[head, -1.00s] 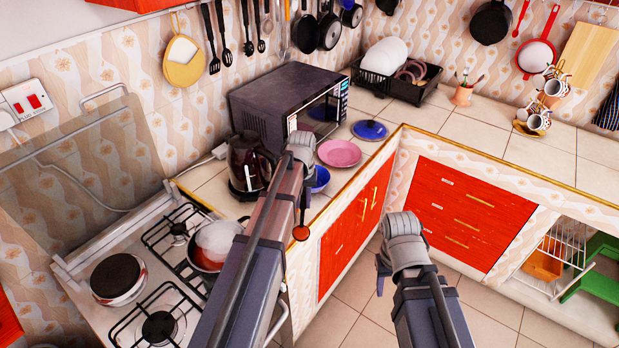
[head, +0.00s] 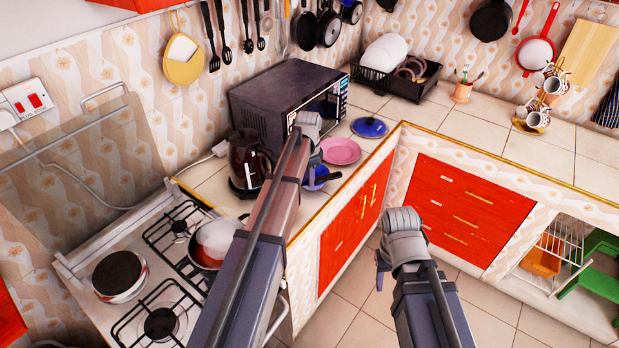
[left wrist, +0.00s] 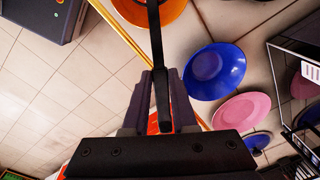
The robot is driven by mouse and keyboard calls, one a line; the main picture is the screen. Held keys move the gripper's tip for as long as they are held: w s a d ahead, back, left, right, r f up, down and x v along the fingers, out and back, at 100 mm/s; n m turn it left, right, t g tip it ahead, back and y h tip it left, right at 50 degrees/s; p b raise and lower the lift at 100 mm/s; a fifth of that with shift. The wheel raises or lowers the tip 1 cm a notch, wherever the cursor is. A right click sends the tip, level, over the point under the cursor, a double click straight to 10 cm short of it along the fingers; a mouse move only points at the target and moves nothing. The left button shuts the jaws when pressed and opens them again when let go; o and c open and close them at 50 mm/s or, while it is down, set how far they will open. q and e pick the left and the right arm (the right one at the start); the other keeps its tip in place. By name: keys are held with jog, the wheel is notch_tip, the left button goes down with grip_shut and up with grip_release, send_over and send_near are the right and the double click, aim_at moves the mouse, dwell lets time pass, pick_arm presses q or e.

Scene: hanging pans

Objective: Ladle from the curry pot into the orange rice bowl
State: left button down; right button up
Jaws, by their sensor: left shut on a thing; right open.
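My left gripper (head: 316,174) is shut on the dark handle of a ladle (head: 327,173), above the counter by the blue bowl. In the left wrist view the handle (left wrist: 155,45) runs from between the fingers (left wrist: 161,88) up towards an orange bowl (left wrist: 176,12), which the top edge cuts off. The ladle's head is not visible. In the head view my left arm hides the orange bowl. On the stove stand a pale pot with a dark top (head: 119,276) and a red and white pan (head: 214,243); I cannot tell which holds curry. My right gripper (head: 380,282) is open and empty.
A blue bowl (left wrist: 214,71), a pink plate (left wrist: 241,112) and a blue lid or plate (left wrist: 257,141) lie on the counter. A kettle (head: 248,160) and a microwave (head: 285,100) stand behind. The right-hand counter (head: 480,140) is mostly clear.

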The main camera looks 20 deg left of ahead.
pick_arm(q)
jog(key=f+t+y+b, duration=0.2)
jog(key=b, duration=0.1)
jog(key=shift+s+d+t, duration=0.2)
jog(key=shift+s+t, duration=0.1)
jog(key=shift+s, duration=0.1)
jog(key=shift+s+d+f+n+t+y+b, duration=0.1)
jog(key=shift+f+n+t+y+b, duration=0.4)
jog(key=shift+t+y+b, duration=2.65)
jog(key=shift+d+f+n+t+y+b, duration=0.1)
jog(key=shift+f+n+t+y+b, duration=0.35)
jog(key=shift+b, duration=5.15)
jog(key=shift+s+d+f+n+t+y+b, duration=0.15)
jog(key=shift+n+t+y+b, duration=0.6)
jog(key=shift+t+y+b, duration=2.45)
jog(key=g+h+b, duration=0.1)
jog(key=g+b, duration=0.1)
jog(key=shift+w+g+h, duration=0.1)
jog(key=shift+g+h, duration=0.3)
notch_tip(320, 180, up, 4)
jog(key=p, duration=0.3)
jog(key=shift+p, duration=0.35)
